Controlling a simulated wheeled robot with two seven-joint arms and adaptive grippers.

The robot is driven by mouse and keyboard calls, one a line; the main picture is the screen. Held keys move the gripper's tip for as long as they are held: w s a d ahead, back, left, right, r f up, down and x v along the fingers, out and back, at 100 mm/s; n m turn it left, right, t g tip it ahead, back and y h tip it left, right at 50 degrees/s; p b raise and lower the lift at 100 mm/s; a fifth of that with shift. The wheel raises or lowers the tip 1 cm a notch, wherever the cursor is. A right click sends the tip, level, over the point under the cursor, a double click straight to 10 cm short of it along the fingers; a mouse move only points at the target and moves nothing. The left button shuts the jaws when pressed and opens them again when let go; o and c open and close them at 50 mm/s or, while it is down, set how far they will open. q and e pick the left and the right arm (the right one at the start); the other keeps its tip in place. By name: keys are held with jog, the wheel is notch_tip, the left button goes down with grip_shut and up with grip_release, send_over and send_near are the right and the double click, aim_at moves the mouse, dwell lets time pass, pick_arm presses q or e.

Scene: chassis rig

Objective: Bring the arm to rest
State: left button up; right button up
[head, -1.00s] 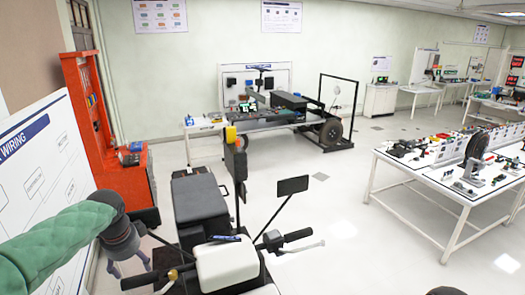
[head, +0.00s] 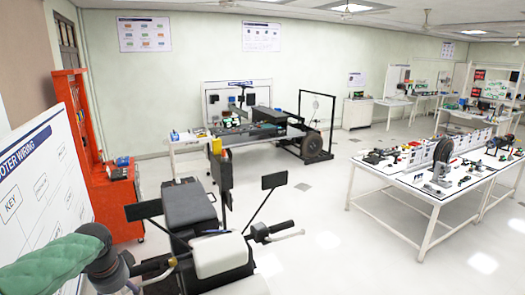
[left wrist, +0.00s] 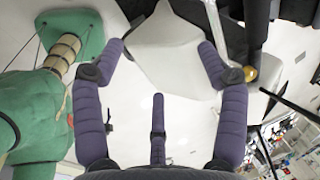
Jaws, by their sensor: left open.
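My left arm comes in at the lower left of the head view, in a green padded sleeve. Its left gripper (head: 130,286) is at the bottom edge there, mostly cut off, left of the scooter rig's white front cover (head: 221,254). In the left wrist view the left gripper (left wrist: 158,75) has its purple padded fingers spread apart with nothing between them. A white panel (left wrist: 150,45) lies behind the fingers. I cannot tell the gap to it. My right gripper is not in view.
The rig's handlebar (head: 270,230) and black mirrors (head: 274,180) stand close to the arm. A wiring board (head: 40,195) and red cabinet (head: 112,200) are at the left. A white parts table (head: 425,190) is at the right. Clear floor (head: 330,205) lies between.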

pick_arm(q)
jog(key=d+f+n+h, duration=0.15)
jog(key=d+f, duration=0.25)
jog(key=f, duration=0.4)
jog(key=d+f+n+g+h, duration=0.1)
jog(key=d+f+n, duration=0.1)
jog(key=d+f, duration=0.45)
jog(key=d+f+n+h, duration=0.1)
jog(key=d+f, duration=0.2)
jog(key=f, duration=0.7)
jog(key=s+d+f+n+g+h, duration=0.1)
jog(key=s+d+f+n, duration=0.5)
jog(key=s+f, duration=0.4)
jog(key=s+d+f+n+g+h, duration=0.1)
jog(key=s+d+f+n, duration=0.4)
jog(key=s+d+f, duration=0.5)
notch_tip(320, 180, down, 16)
jog(key=m+b, duration=0.1)
jog(key=b, duration=1.8)
jog(key=shift+w+f+t, duration=0.15)
jog(key=shift+w+t, duration=0.05)
jog(key=shift+t, duration=0.2)
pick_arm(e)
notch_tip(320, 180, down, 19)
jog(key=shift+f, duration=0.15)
